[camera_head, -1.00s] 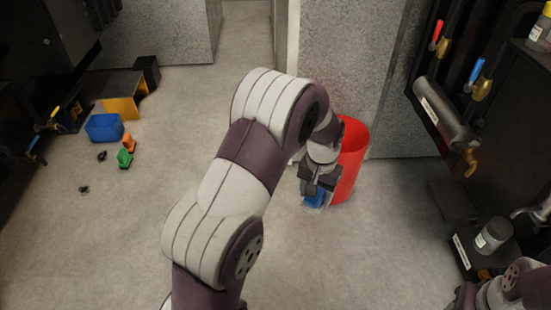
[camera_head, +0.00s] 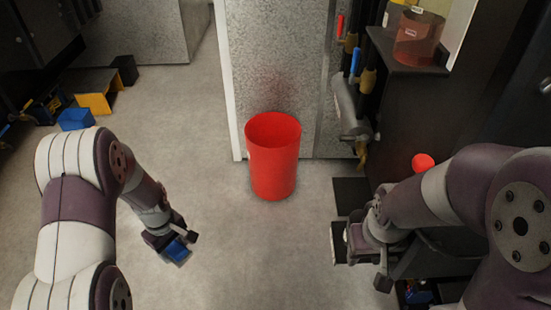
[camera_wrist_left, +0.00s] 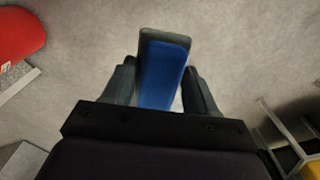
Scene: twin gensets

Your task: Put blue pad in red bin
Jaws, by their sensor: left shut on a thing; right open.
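The blue pad (camera_head: 177,249) is between the fingers of my left gripper (camera_head: 170,240), held above the floor to the left of the bin. In the left wrist view the pad (camera_wrist_left: 162,74) shows a blue face and a grey-green edge, with the left gripper's fingers (camera_wrist_left: 165,88) shut on it. The red bin (camera_head: 273,160) stands upright on the floor by the grey panel, open at the top, apart from the pad. Part of the bin (camera_wrist_left: 20,36) shows at the upper left of the wrist view. My right gripper (camera_head: 364,270) is open at the right.
A blue box (camera_head: 76,119) and a yellow box (camera_head: 95,101) lie on the floor at the left. A black cabinet (camera_head: 415,120) with pipes and valves stands at the right. The floor between left gripper and bin is clear.

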